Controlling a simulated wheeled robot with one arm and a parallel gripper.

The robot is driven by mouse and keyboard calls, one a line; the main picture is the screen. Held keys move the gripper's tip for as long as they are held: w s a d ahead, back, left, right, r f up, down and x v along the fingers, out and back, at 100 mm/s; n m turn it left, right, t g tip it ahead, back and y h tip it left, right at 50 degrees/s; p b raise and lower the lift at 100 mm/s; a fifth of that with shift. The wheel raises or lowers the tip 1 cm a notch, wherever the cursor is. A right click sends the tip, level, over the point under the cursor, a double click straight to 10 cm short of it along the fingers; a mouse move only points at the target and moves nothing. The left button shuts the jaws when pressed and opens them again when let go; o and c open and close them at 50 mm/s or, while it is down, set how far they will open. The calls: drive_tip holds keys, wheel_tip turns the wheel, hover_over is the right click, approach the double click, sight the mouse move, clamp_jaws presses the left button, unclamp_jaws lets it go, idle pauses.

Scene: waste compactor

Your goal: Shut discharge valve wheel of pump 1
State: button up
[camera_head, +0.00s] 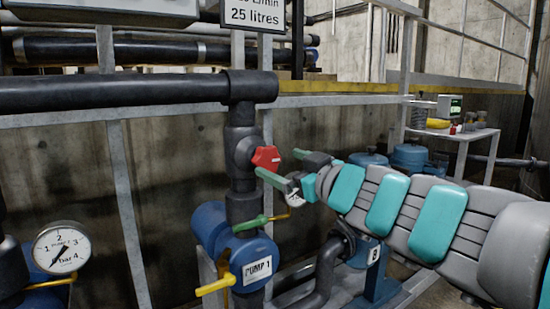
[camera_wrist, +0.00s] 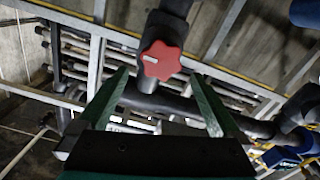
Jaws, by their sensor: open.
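The discharge valve wheel is a red lobed handwheel (camera_head: 265,158) on the dark vertical pipe above the blue pump labelled "PUMP 1" (camera_head: 257,270). In the wrist view the red wheel (camera_wrist: 161,60) is above centre, beyond the fingertips, with a pale mark on its face. My gripper (camera_head: 287,167) comes in from the right, its green fingers open and near the wheel's right side. In the wrist view the two green fingers of my gripper (camera_wrist: 160,80) stand wide apart with the wheel roughly between their tips. I cannot tell whether a finger touches it.
A green-handled lever (camera_head: 250,223) and a yellow lever (camera_head: 216,285) sit below the wheel. A thick black pipe (camera_head: 110,92) runs left. A pressure gauge (camera_head: 61,248) is at lower left. A small table (camera_head: 455,133) with items stands at right.

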sight(269, 159)
drive_tip(key=shift+p+x, duration=0.4)
drive_tip(key=shift+x, duration=2.55)
drive_tip(key=shift+c, duration=0.2)
drive_tip(key=c, duration=1.2)
